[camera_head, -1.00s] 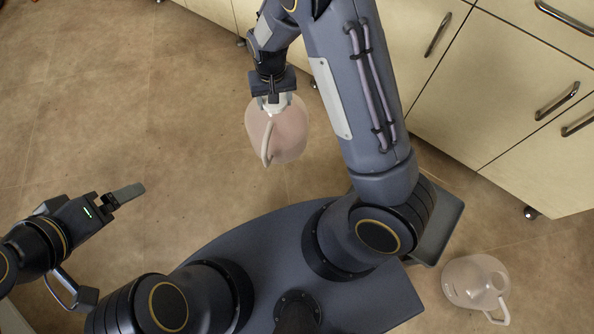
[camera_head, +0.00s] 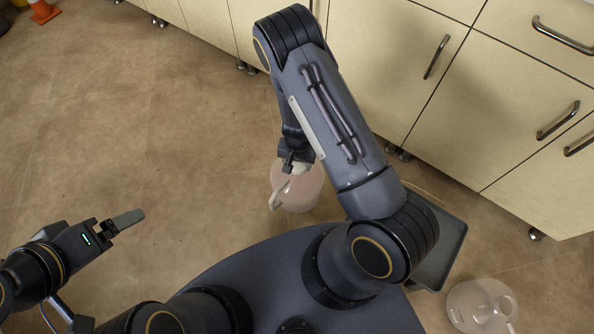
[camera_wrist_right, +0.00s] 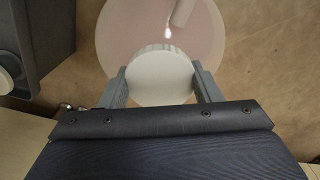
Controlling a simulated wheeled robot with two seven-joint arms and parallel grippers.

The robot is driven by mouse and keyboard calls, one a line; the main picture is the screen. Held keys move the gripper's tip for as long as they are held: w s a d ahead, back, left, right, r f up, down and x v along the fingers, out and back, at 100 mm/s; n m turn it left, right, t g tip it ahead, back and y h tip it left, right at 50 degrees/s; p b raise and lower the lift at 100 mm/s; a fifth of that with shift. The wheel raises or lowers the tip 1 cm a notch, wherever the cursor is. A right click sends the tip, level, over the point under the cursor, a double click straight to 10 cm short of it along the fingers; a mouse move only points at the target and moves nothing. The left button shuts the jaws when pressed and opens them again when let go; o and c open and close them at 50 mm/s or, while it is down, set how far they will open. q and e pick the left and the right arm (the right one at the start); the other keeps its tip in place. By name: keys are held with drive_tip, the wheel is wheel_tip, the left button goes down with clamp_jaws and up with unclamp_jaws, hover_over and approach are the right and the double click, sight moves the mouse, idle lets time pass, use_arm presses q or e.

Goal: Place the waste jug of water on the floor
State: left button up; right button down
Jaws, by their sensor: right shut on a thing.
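The waste jug (camera_head: 299,190) is a translucent jug with pinkish contents, a white cap and a side handle. It hangs below my right gripper (camera_head: 296,165) in the head view, over the brown floor. In the right wrist view my right gripper (camera_wrist_right: 162,88) is shut on the jug's white cap (camera_wrist_right: 160,75), a finger on each side, with the pinkish jug body (camera_wrist_right: 120,32) beyond it. I cannot tell whether the jug's base touches the floor (camera_head: 150,150). My left gripper (camera_head: 125,222) is at the left, away from the jug; its opening is not clear.
A second, clear jug (camera_head: 480,305) stands on the floor at lower right. Cream cabinets (camera_head: 400,75) on casters run along the top and right. An orange cone (camera_head: 43,10) is at the far top left. The floor at left and centre is clear.

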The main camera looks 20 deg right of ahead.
drive_tip(key=shift+w+f+b, duration=0.15)
drive_tip(key=shift+f+b, duration=1.4)
drive_tip(key=shift+f, duration=2.55)
drive_tip(key=shift+c, duration=2.2)
unclamp_jaws()
drive_tip(key=shift+f, duration=0.15)
